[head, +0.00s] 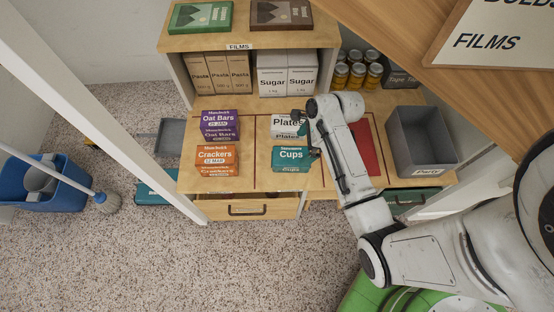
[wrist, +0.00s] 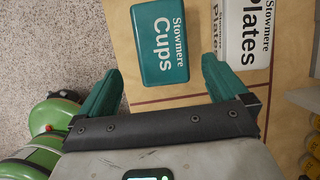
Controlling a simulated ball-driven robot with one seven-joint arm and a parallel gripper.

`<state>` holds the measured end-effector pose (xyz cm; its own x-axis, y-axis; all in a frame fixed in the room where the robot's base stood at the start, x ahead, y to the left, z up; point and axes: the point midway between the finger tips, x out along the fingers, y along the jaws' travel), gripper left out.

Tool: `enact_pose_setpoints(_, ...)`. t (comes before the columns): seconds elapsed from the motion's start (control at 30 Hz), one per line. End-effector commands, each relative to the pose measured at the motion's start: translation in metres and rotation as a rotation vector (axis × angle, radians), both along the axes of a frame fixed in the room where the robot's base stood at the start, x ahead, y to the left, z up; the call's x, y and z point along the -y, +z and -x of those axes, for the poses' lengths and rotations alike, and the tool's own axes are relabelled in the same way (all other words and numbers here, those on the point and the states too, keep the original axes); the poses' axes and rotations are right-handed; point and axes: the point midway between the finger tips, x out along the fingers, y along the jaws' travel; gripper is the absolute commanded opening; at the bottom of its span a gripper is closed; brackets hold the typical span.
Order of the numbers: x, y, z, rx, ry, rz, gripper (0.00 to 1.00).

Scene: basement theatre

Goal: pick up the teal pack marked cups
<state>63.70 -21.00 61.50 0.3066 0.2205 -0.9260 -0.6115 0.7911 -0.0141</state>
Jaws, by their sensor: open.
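The teal pack marked Cups (head: 290,160) lies on the wooden counter, just in front of the white pack marked Plates (head: 287,127). In the wrist view the Cups pack (wrist: 158,42) shows ahead of my gripper (wrist: 162,72), within the width between its two teal fingers. The fingers are spread and hold nothing. The Plates pack (wrist: 243,35) is beside the right finger in that view. In the head view my gripper (head: 306,138) is at the right of both packs and partly covers the Plates pack. I cannot tell its exact height above the counter.
A purple Oat Bars pack (head: 220,125) and an orange Crackers pack (head: 217,160) lie left of the Cups pack. A red flat item (head: 364,147) and a grey Party bin (head: 425,140) are on the right. Sugar (head: 286,75) packs and jars (head: 357,75) stand behind.

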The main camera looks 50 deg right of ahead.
Motion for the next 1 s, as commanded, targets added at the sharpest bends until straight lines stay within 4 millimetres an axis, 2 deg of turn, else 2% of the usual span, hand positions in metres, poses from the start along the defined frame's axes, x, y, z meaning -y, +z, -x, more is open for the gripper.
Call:
enact_pose_setpoints(0.13, 0.001, -0.011, -0.004, -0.006, -0.045, -0.019, 1.0)
enact_pose_setpoints(0.4, -0.008, -0.047, -0.016, -0.005, -0.043, -0.018, 1.0)
enact_pose_setpoints(0.57, -0.01, -0.055, -0.019, -0.004, -0.041, -0.016, 1.0)
enact_pose_setpoints(0.83, -0.018, -0.09, -0.031, -0.006, -0.039, -0.017, 1.0)
enact_pose_setpoints(1.0, -0.021, -0.1, -0.035, -0.005, -0.04, -0.016, 1.0)
